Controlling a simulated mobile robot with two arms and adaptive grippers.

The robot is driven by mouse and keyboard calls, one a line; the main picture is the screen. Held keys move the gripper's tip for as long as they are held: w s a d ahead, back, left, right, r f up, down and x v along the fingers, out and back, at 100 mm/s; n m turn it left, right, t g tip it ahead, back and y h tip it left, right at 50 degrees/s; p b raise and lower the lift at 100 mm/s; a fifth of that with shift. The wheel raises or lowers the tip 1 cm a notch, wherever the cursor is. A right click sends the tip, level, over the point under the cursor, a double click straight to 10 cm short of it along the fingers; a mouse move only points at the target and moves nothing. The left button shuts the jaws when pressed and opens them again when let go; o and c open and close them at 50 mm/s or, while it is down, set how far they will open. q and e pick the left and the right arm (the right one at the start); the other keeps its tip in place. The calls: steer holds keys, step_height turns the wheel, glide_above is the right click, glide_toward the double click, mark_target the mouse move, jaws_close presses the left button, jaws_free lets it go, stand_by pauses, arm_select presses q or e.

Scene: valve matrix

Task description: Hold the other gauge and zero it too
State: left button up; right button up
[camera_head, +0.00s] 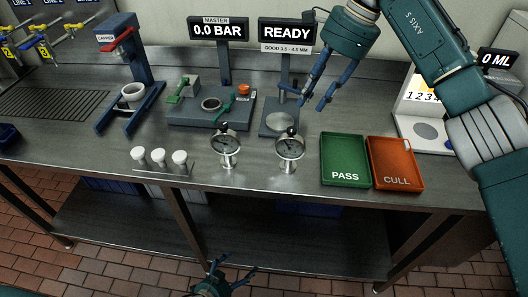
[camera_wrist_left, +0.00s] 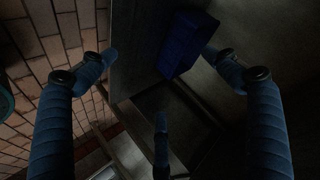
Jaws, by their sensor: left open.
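Two round dial gauges stand upright on the steel bench's front part: the left gauge (camera_head: 225,144) and the right gauge (camera_head: 290,148), each on a silver stem with a dark knob on top. Their needle readings are too small to tell. My right gripper (camera_head: 303,98) hangs above the bench behind the right gauge, fingers spread and empty, apart from both gauges. My left gripper (camera_head: 235,267) is low in front of the bench, below its front edge, open and empty. Its spread fingers show in the left wrist view (camera_wrist_left: 160,100), with no gauge between them.
A green PASS tray (camera_head: 345,146) and an orange CULL tray (camera_head: 394,153) lie to the right. White-capped pieces (camera_head: 159,156) stand in a rack at left. Behind are a CAPPER press (camera_head: 128,70), a grey fixture (camera_head: 190,112) and a READY sign (camera_head: 288,32). A blue bin (camera_wrist_left: 186,45) sits under the bench.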

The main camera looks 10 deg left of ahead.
arm_select(q)
steer(key=w+d+r+m+h, duration=0.35)
steer(key=d+r, duration=0.25)
steer(key=r, duration=0.2)
steer(key=w+d+r+m+h, duration=0.3)
steer(key=d+r+m, duration=0.1)
steer(key=d+r, duration=0.3)
steer(key=s+d+r+m+g+h, duration=0.2)
steer(key=s+d+r+m+g, duration=0.3)
steer(key=r+m, duration=0.25)
steer(key=s+d+r+m+g+h, duration=0.2)
steer(key=s+d+r+m+g, duration=0.2)
steer(key=s+d+r+m, duration=0.25)
steer(key=w+a+r+m+t+y, duration=0.25)
steer(key=w+a+r, duration=0.25)
steer(key=w+r, duration=0.45)
steer(key=n+t+y, duration=0.2)
steer(key=t+y, duration=0.1)
steer(key=t, duration=0.4)
glide_toward(287, 148)
steer(key=x, duration=1.2)
steer(key=shift+w+f, duration=0.1)
steer(key=shift+w, duration=0.05)
